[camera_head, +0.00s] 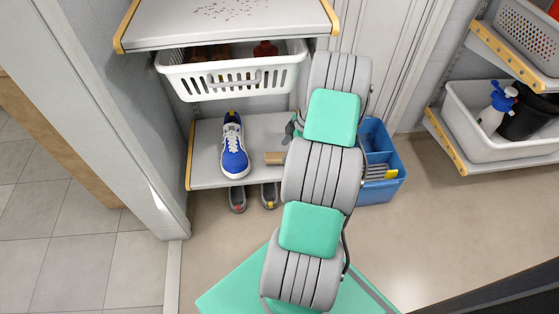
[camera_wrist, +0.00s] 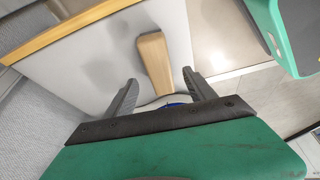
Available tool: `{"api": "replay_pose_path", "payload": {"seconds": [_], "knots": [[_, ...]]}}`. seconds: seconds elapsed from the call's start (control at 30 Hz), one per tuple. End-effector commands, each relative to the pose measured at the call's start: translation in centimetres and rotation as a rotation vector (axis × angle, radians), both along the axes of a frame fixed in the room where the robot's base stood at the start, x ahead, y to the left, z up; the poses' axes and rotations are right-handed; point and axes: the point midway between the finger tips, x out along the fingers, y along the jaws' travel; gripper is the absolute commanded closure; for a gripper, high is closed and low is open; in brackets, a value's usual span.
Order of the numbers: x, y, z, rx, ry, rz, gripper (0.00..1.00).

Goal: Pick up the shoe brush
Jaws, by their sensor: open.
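The shoe brush shows as a pale wooden piece (camera_head: 274,158) on the low grey shelf, partly hidden behind my arm in the head view. In the wrist view the wooden brush (camera_wrist: 155,62) lies on the light shelf surface, beyond and between the fingertips. My gripper (camera_wrist: 158,85) is open, its two grey fingers spread with nothing held between them. My arm hides most of the gripper in the head view. A bit of something white and blue shows low between the fingers, mostly hidden by the gripper body.
A blue and white shoe (camera_head: 234,150) stands on the shelf (camera_head: 206,170) left of the brush. A white basket (camera_head: 235,78) hangs above. Two dark shoes lie below the shelf. A blue caddy (camera_head: 378,165) stands right of it. Open floor lies in front.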

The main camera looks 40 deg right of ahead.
Motion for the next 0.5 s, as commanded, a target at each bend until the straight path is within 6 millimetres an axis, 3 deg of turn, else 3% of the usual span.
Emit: {"api": "replay_pose_path", "payload": {"seconds": [0.3, 0.5], "knots": [[1.3, 1.5, -4.8, 0.000, 0.003, -0.001, 0.36], [1.4, 1.6, -4.7, -0.001, 0.002, -0.002, 0.36]]}}
